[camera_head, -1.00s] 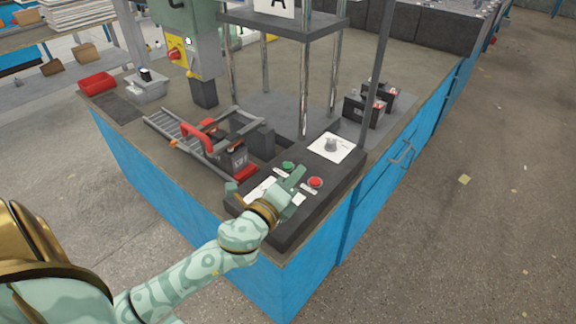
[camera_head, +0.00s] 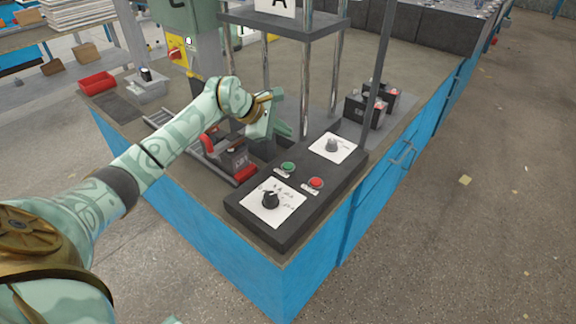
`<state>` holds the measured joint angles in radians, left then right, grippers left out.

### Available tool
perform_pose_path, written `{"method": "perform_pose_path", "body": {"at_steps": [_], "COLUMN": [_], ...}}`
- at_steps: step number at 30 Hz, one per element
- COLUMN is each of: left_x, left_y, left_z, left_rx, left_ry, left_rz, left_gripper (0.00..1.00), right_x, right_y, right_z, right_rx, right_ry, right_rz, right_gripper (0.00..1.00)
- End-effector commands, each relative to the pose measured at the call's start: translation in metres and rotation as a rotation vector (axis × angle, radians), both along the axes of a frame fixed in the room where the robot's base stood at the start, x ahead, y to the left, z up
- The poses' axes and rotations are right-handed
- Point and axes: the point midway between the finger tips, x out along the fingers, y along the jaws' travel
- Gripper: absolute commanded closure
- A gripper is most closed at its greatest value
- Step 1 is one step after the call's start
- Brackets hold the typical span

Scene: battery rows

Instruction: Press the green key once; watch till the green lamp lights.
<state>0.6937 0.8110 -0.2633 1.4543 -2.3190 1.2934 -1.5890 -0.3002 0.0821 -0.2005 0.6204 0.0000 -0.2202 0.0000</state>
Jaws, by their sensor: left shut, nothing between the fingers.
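The green key (camera_head: 288,167) sits on the dark sloped control panel (camera_head: 315,208), beside a red key (camera_head: 315,183). Nothing covers it. My left gripper (camera_head: 280,123) is shut and empty. In the picture it shows above and slightly left of the green key, apart from it. I cannot make out a lit green lamp. A small pale round spot (camera_head: 188,41) shows on the grey and yellow box at the back left; I cannot tell whether it is a lamp. My right gripper is not in view.
A dark battery (camera_head: 236,160) stands on the roller track under my left arm. More batteries (camera_head: 358,112) stand behind the panel. Metal posts (camera_head: 306,95) rise behind it. A red tray (camera_head: 97,83) lies far left.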

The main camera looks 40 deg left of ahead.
Motion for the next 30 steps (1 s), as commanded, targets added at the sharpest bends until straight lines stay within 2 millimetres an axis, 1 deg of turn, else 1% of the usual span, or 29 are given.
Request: {"method": "perform_pose_path", "body": {"at_steps": [6,10,14,18,24,30], "left_x": [0.0,0.0,0.0,0.0,0.0,0.0], "left_y": [-0.001,-0.001,-0.002,-0.002,-0.001,-0.001], "left_z": [-0.001,-0.008,-0.024,-0.046,-0.072,-0.086], "left_rx": [-0.003,-0.005,-0.006,-0.007,-0.004,-0.004], "left_ry": [-0.001,0.0,0.003,0.004,0.003,0.0], "left_rz": [-0.001,0.0,-0.001,-0.001,0.0,-0.001], "left_gripper": [1.0,1.0,1.0,1.0,1.0,1.0], "right_x": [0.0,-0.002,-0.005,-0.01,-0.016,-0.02], "right_y": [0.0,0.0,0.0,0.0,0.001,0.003], "right_z": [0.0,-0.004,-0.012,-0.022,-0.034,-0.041], "right_rx": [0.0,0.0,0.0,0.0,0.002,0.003], "right_ry": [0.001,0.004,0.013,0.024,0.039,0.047], "right_rz": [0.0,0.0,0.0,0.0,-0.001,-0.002], "right_gripper": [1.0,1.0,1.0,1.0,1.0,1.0]}}
